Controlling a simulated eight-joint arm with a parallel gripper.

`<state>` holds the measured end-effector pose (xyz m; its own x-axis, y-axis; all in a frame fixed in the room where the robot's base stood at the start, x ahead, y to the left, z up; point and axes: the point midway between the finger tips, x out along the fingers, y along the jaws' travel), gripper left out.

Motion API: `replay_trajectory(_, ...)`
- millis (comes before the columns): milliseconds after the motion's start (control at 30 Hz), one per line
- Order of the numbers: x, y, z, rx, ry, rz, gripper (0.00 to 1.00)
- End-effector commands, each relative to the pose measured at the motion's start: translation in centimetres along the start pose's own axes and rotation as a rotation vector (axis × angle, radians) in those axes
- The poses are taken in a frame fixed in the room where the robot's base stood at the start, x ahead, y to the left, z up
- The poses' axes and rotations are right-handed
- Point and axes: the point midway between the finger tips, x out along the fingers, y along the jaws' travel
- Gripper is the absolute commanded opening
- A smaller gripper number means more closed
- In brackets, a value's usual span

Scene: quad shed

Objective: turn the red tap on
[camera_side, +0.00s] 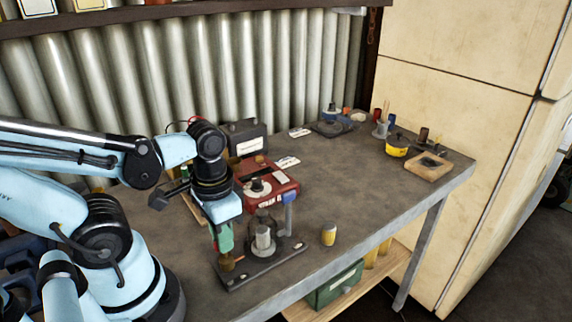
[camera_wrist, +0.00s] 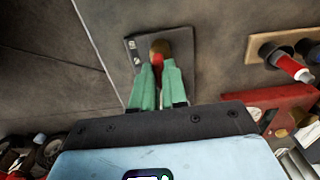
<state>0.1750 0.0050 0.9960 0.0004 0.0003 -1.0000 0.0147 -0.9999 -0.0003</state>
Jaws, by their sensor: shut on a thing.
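The red tap (camera_wrist: 157,67) shows in the wrist view as a small red part with a brass-coloured body, on a dark plate (camera_wrist: 184,50). My gripper (camera_wrist: 157,80) has green fingers. They are shut on the red part, one on each side. In the side view my gripper (camera_side: 223,243) points down at the left end of a dark base plate (camera_side: 262,267), with a small brass-coloured piece just below the fingertips. The fingers hide most of the tap there, so I cannot tell how far its handle is turned.
A clear dome (camera_side: 263,229) and a grey-blue post (camera_side: 288,214) stand close right of my gripper. A red box (camera_side: 270,187) is behind. The middle right of the bench (camera_side: 350,185) is clear.

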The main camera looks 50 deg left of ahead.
Motion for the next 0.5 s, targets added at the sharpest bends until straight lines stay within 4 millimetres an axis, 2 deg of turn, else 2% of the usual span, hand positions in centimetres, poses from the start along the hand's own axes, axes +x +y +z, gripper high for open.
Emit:
replay_trajectory(200, -0.01, -0.02, 0.04, -0.004, -0.002, 0.0, 0.0)
replay_trajectory(233, -0.01, -0.02, 0.04, -0.003, -0.002, 0.0, 0.17)
replay_trajectory(367, -0.01, -0.01, 0.03, -0.002, -0.002, 0.0, 0.37)
replay_trajectory(500, 0.0, -0.01, 0.02, -0.002, -0.001, 0.0, 0.38)
